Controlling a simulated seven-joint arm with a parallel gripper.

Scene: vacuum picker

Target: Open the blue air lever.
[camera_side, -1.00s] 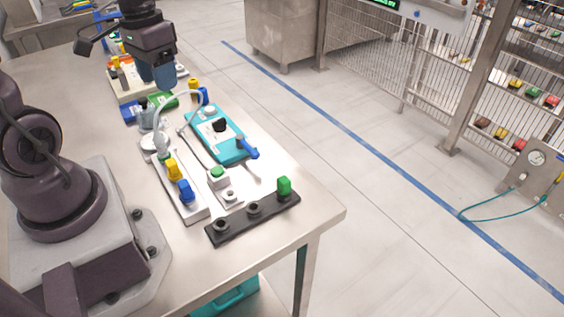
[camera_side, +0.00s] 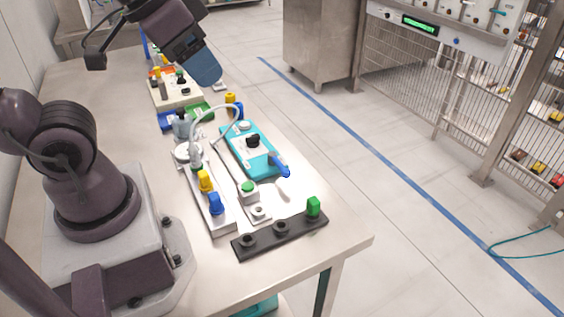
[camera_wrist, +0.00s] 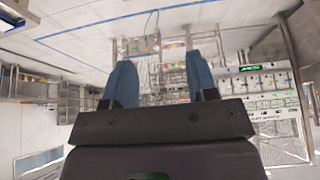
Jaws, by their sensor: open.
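A blue lever handle (camera_side: 279,166) sticks out from the front right corner of a teal board (camera_side: 239,150) on the table. A separate blue knob (camera_side: 215,204) stands beside a yellow knob (camera_side: 205,181) on a white rail (camera_side: 220,225) nearer the front. I cannot tell from the pictures which one is the air lever. My gripper (camera_side: 208,71), with blue fingers, is raised over the far part of the table and tilted outward, apart from both. In the wrist view my gripper (camera_wrist: 161,82) is open and empty, facing the room; no blue lever shows there.
A black strip (camera_side: 265,239) with a green knob (camera_side: 313,206) lies at the table's front edge. A thin looped hose rises beside the teal board. A cream board (camera_side: 176,97) and a dark bottle (camera_side: 181,124) stand farther back.

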